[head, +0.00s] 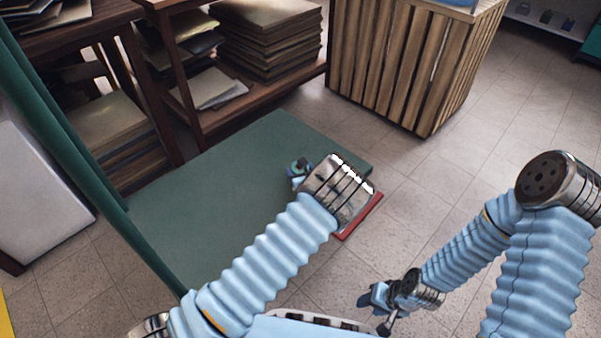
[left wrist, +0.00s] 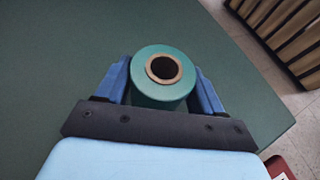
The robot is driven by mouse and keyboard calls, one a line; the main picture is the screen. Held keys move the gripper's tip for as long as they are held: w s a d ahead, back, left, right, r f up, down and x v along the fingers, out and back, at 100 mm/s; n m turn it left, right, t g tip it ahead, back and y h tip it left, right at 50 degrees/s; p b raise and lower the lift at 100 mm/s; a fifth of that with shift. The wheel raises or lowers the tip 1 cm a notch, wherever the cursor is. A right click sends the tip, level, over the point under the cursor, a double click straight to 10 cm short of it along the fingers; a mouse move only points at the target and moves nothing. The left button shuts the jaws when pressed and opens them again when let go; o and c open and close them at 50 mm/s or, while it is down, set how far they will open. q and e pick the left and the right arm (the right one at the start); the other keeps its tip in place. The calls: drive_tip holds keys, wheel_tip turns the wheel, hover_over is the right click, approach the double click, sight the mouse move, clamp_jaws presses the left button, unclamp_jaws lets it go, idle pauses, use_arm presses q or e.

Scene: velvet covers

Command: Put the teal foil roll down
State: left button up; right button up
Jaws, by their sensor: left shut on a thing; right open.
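The teal foil roll (left wrist: 163,76) is between the blue fingers of my left gripper (left wrist: 164,88) in the left wrist view, its round end with a tan-rimmed dark core facing the camera. My left gripper is shut on it. In the head view the roll (head: 298,168) shows only as a small teal bit past my left wrist, over the green tabletop (head: 215,180). I cannot tell whether the roll touches the top. My right gripper (head: 372,298) is open and empty, low at the front right, away from the green top.
A red-edged flat thing (head: 362,215) lies by the green top's right edge. Dark wooden shelves with stacked boards (head: 268,40) stand behind, and a slatted wooden crate (head: 400,65) stands at the back right. The green top left of my gripper is clear. Tiled floor lies to the right.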

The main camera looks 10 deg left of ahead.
use_arm(q)
drive_tip(key=shift+f, duration=0.1)
drive_tip(key=o, duration=1.1)
drive_tip(key=shift+o, duration=0.2)
drive_tip(key=shift+s+d+r, duration=0.2)
drive_tip(key=shift+s+r, duration=0.1)
drive_tip(key=p+v, duration=0.1)
drive_tip(key=v, duration=1)
drive_tip(key=shift+s+p, duration=0.2)
drive_tip(key=shift+p, duration=0.15)
drive_tip(key=shift+d, duration=0.1)
